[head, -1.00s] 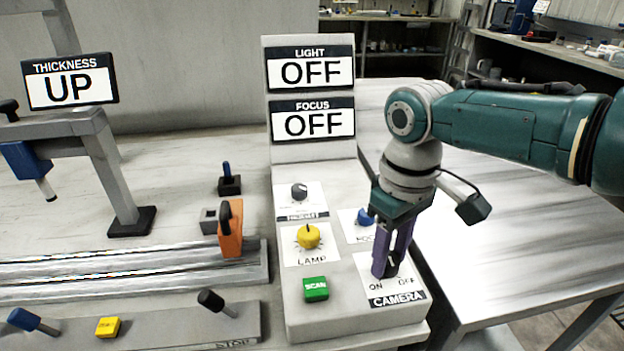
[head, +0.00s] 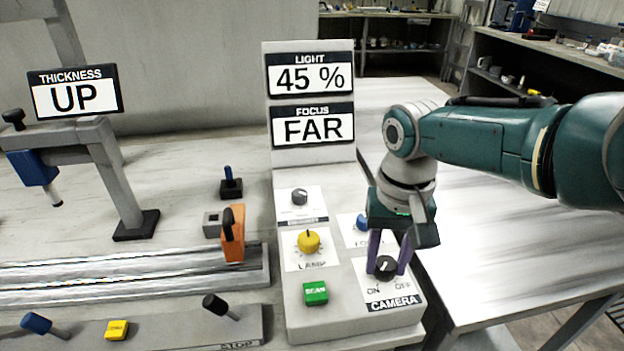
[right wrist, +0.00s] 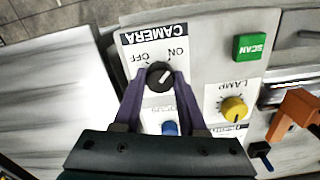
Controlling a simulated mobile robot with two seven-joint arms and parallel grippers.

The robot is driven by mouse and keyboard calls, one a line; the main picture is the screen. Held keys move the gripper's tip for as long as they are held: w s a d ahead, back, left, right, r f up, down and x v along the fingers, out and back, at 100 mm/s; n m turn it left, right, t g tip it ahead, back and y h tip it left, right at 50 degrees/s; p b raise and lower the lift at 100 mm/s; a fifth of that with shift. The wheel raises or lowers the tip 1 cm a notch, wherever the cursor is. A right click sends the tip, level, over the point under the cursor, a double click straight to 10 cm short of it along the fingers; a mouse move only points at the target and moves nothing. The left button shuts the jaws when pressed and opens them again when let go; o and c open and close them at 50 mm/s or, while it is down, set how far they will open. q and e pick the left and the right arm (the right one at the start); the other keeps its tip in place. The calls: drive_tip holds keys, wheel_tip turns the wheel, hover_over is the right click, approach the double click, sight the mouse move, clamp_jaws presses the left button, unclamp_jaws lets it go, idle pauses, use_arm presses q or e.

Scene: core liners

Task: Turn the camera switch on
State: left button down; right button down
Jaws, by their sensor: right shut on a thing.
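The camera switch (head: 386,265) is a black round knob on a white plate labelled CAMERA, with ON at left and OFF at right. In the right wrist view the knob (right wrist: 159,76) has its white mark pointing toward ON. My right gripper (head: 388,264) points down with its purple fingers on both sides of the knob, shut on it. The fingers also show in the right wrist view (right wrist: 157,84). The display panel reads LIGHT 45 % (head: 310,73) and FOCUS FAR (head: 312,125). My left gripper is not in view.
The console also carries a yellow lamp knob (head: 308,241), a green SCAN button (head: 315,293), a blue focus knob (head: 362,222) and a grey knob (head: 299,197). An orange clamp (head: 234,236) stands left. A bare table (head: 500,230) lies right.

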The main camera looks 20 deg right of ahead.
sight(386, 263)
idle(0.5)
drive_tip(key=shift+c, duration=2.3)
unclamp_jaws()
drive_tip(key=shift+r, duration=0.1)
wheel_tip(386, 263, up, 8)
drive_tip(key=p, duration=0.6)
drive_tip(key=shift+r, duration=0.9)
